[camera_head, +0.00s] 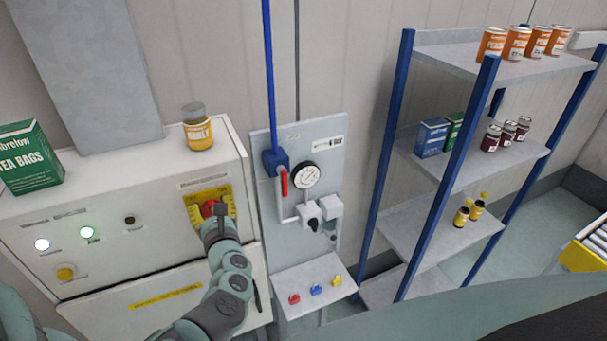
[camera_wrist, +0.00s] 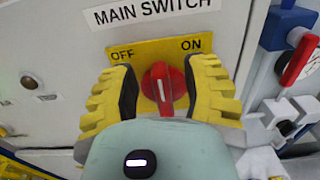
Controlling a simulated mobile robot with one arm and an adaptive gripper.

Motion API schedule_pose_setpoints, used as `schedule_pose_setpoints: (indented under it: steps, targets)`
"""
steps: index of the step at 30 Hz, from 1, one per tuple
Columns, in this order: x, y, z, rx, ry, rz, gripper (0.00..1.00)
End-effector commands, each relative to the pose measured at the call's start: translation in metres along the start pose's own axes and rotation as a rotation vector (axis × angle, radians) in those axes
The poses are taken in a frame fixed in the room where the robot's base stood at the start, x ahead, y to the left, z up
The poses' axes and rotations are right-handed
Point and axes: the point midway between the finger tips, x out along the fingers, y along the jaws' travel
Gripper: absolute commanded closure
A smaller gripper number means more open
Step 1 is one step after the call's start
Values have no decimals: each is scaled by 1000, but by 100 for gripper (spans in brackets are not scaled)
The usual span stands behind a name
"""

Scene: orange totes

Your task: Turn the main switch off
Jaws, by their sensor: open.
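The main switch is a red rotary knob (camera_wrist: 163,88) on a yellow plate (camera_wrist: 160,50) marked OFF at left and ON at right, under a MAIN SWITCH label. A white line on the knob looks nearly upright between the two words; I cannot tell which setting it is on. My gripper (camera_wrist: 163,93) is open, with its yellow ribbed fingers on either side of the knob. Gaps show between the fingers and the knob. In the head view the knob (camera_head: 209,208) is partly hidden by my gripper (camera_head: 216,212).
The white cabinet (camera_head: 110,240) carries lamps, a yellow button (camera_head: 66,272), a tea box (camera_head: 28,157) and a jar (camera_head: 197,130) on top. Just right stands a panel with a gauge (camera_head: 305,174) and red-handled valve (camera_head: 284,184). Shelving (camera_head: 455,155) is further right.

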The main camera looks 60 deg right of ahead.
Motion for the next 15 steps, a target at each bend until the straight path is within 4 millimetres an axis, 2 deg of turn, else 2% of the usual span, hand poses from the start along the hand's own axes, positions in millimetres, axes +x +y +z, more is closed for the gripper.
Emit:
schedule_pose_setpoints:
  steps: [15]
  targets:
    - [7,-1,-1,1,3,-4,54]
